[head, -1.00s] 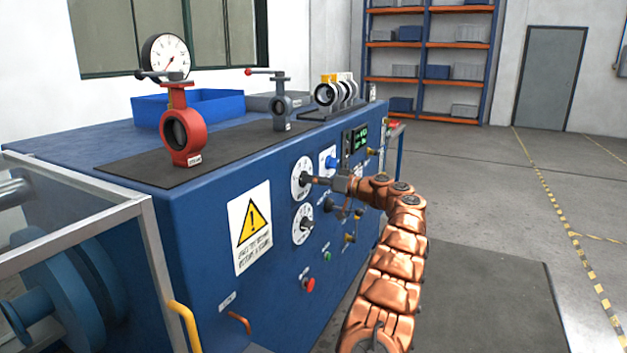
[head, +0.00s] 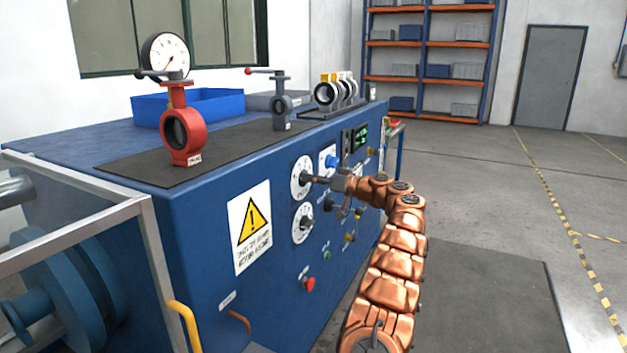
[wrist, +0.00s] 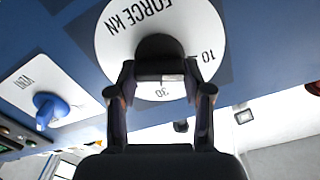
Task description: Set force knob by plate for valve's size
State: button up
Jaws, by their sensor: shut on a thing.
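The force knob's white dial (head: 301,177) is on the front panel of the blue machine in the head view. In the wrist view the dial (wrist: 205,25) reads "FORCE KN", with 10 and 30 visible on its scale. My gripper (wrist: 160,75) is shut on the dark force knob (wrist: 158,48) at the dial's centre; in the head view my gripper (head: 322,180) reaches it from the right. A red butterfly valve (head: 181,130) and a smaller grey valve (head: 281,105) stand on the machine top. The red valve's plate (head: 194,160) is too small to read.
A second white dial (head: 303,223) sits just below. A blue vent knob (wrist: 47,108) is beside the force dial. A green display (head: 360,137), a red button (head: 308,284) and a pressure gauge (head: 166,56) also show. A yellow handle (head: 185,325) sticks out at front left.

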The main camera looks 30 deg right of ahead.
jog(key=shift+d+f+m+p, duration=0.1)
jog(key=shift+f+m+p, duration=0.1)
jog(key=shift+m+p, duration=3.3)
jog(key=shift+f+m+p, duration=0.2)
jog(key=shift+m+p, duration=1.45)
jog(key=shift+m, duration=3.65)
jog(key=o, duration=1.2)
jog(key=shift+c, duration=0.2)
jog(key=shift+d, duration=0.1)
